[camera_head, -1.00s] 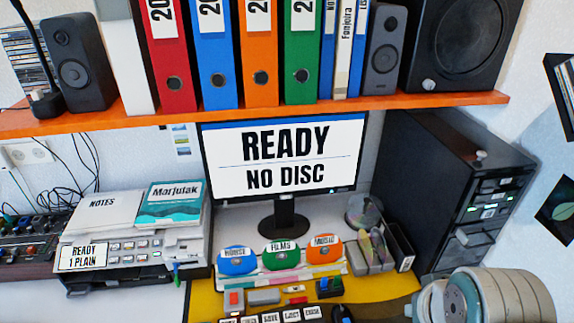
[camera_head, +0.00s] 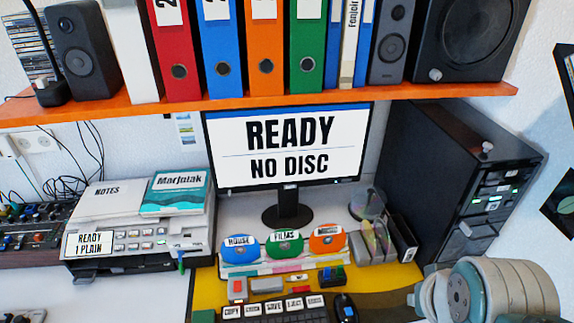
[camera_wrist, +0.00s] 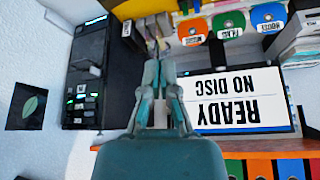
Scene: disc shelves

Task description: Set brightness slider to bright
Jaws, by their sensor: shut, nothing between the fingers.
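I cannot make out a brightness slider for certain in either view. The monitor (camera_head: 288,145) stands on the desk under the orange shelf and reads "READY NO DISC"; it also shows upside down in the wrist view (camera_wrist: 240,100). A mixer-like panel with small knobs (camera_head: 32,233) is at the far left, too small to read. My gripper (camera_wrist: 159,68) is shut and empty in the wrist view, with its fingers held together in the air. In the head view only part of my arm shows at the lower right, and the fingers are out of sight.
A black computer tower (camera_head: 450,165) stands right of the monitor. Labelled coloured discs cases (camera_head: 284,244), a keyboard (camera_head: 272,311) and a mouse (camera_head: 345,307) are in front of it. A printer (camera_head: 135,238) sits at left. The orange shelf (camera_head: 270,104) holds binders and speakers.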

